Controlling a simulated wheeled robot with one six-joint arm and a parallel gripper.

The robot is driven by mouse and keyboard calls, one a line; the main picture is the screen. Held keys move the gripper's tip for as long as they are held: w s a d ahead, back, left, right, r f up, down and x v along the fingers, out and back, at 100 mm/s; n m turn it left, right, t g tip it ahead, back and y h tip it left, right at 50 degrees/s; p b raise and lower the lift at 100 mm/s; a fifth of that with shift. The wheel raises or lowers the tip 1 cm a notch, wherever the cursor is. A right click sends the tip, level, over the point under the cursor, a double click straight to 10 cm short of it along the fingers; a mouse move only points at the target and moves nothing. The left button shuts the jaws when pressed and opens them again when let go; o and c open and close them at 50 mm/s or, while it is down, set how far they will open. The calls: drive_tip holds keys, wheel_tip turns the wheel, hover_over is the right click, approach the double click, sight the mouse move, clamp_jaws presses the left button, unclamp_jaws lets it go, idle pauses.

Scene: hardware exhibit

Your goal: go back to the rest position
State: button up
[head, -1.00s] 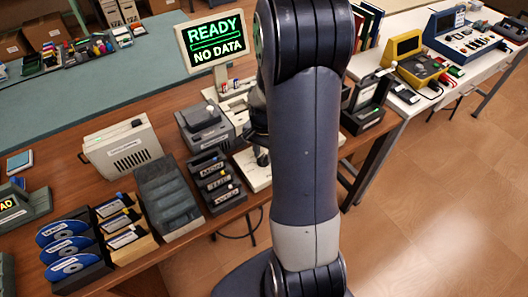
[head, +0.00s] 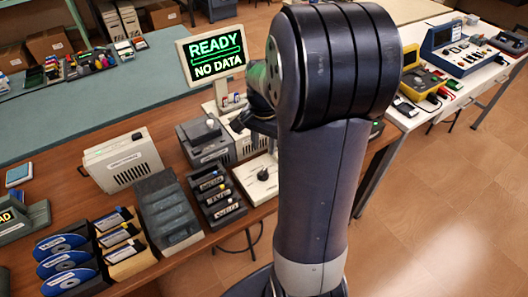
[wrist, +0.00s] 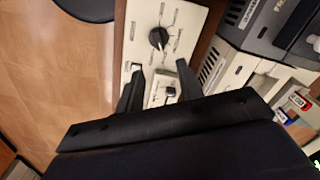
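My gripper (wrist: 160,90) shows in the wrist view with its two black fingers apart and nothing held between them. It is above a cream panel (wrist: 183,20) with a black rotary knob (wrist: 158,38) and a small socket or switch at its lower part. In the head view my arm hides the gripper's fingertips. The cream panel (head: 256,180) with its knob (head: 263,174) shows left of my arm on the wooden table.
A monitor (head: 213,54) reading "READY NO DATA" stands behind. Grey boxes (head: 207,139), a slotted rack (head: 217,193) and disc holders (head: 70,268) crowd the wooden table. Open floor (head: 440,210) lies at the right.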

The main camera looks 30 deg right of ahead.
sight(264, 170)
drive_tip(key=shift+r, duration=0.25)
wheel_tip(264, 170, down, 11)
drive_tip(key=shift+r, duration=0.1)
idle(0.6)
